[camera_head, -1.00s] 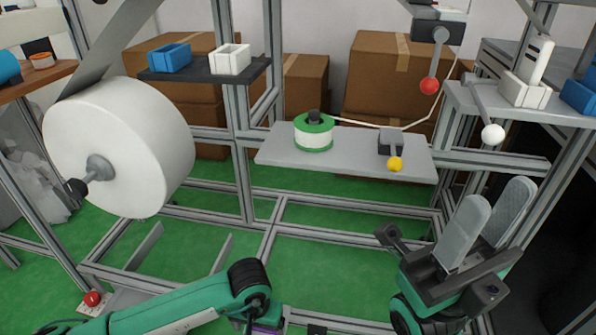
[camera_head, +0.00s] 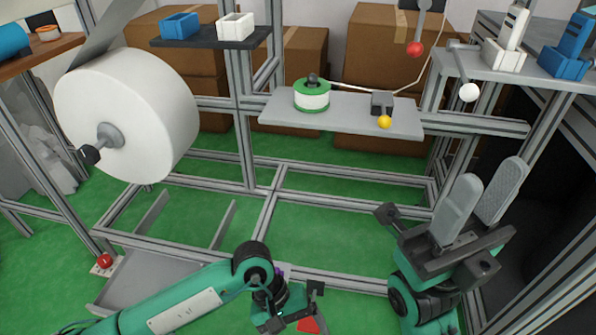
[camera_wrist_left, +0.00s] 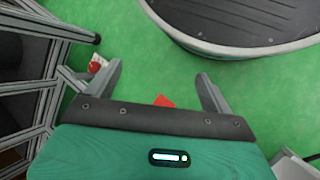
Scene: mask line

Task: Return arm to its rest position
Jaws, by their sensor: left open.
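My left arm comes in from the lower left of the head view, bent at its elbow, with the left gripper (camera_head: 296,312) low at the bottom edge. In the left wrist view the left gripper (camera_wrist_left: 157,82) shows two grey fingers spread apart with nothing between them, over green floor. My right gripper (camera_head: 482,200) is at the lower right of the head view, its two grey fingers pointing up, apart and empty. Neither gripper touches the frame or shelves as far as I can see.
A metal frame carries a large white roll (camera_head: 130,115), a grey shelf (camera_head: 350,122) with a green-and-white spool (camera_head: 311,96), and a right-hand shelf (camera_head: 490,68). A red button (camera_head: 104,261) is low at left. A red patch (camera_head: 308,325) shows near the left gripper. Open green floor (camera_head: 330,225) lies between.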

